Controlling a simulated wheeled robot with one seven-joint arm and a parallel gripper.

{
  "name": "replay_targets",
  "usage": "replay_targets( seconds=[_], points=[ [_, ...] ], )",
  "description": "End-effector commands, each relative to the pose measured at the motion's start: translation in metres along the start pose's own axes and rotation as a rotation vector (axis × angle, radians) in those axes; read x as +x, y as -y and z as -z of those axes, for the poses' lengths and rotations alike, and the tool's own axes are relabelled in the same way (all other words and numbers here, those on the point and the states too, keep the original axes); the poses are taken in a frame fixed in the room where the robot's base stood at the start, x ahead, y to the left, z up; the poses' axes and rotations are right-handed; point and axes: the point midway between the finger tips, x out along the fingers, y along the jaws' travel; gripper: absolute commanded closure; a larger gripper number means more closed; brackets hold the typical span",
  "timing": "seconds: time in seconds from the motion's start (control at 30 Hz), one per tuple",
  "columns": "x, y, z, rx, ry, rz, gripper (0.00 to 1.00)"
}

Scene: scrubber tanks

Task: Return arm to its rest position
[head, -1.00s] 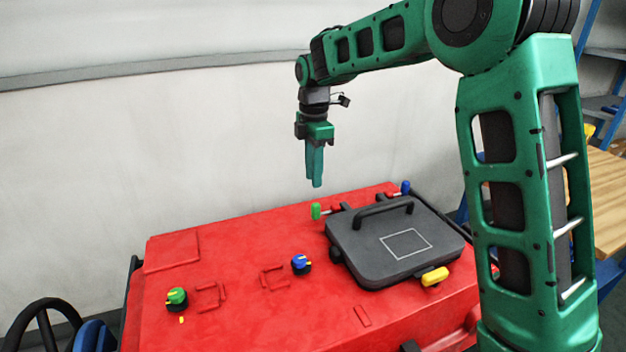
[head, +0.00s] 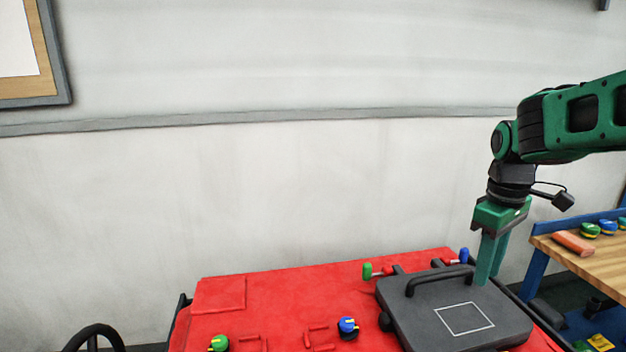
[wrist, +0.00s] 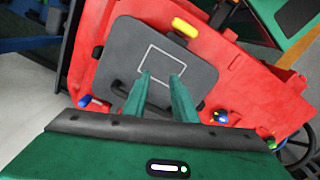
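My gripper (head: 489,262) is green and points down at the right of the head view, beside the far right part of the grey lid. In the wrist view its two fingers (wrist: 161,78) stand apart with nothing between them. The grey tank lid (head: 455,318) has a dark handle and a pale square outline. It lies closed-looking on the red machine top (head: 275,305) and also shows in the wrist view (wrist: 185,60). The fingers appear above the lid, not clearly touching it.
Green-topped (head: 219,343) and blue-topped (head: 347,325) knobs stand on the red top. Green and blue latches sit behind the lid. A wooden workbench (head: 575,260) with several small items is at the right. A pale wall fills the back; the air at left is clear.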

Motion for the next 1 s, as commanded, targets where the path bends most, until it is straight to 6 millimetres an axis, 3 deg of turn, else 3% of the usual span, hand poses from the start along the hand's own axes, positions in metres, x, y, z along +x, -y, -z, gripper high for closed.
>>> replay_targets(
  seconds=[0.1,0.3,0.5,0.7,1.0],
  points=[
    [0.005,0.004,-0.051,0.218,-0.002,0.003,0.75],
    [0.021,0.022,-0.128,0.589,-0.002,0.013,0.75],
    [0.043,0.048,-0.188,0.913,0.0,0.027,0.75],
    [0.057,0.065,-0.216,1.085,0.002,0.036,0.75],
    [0.059,0.068,-0.22,1.115,0.003,0.038,0.75]
  ],
)
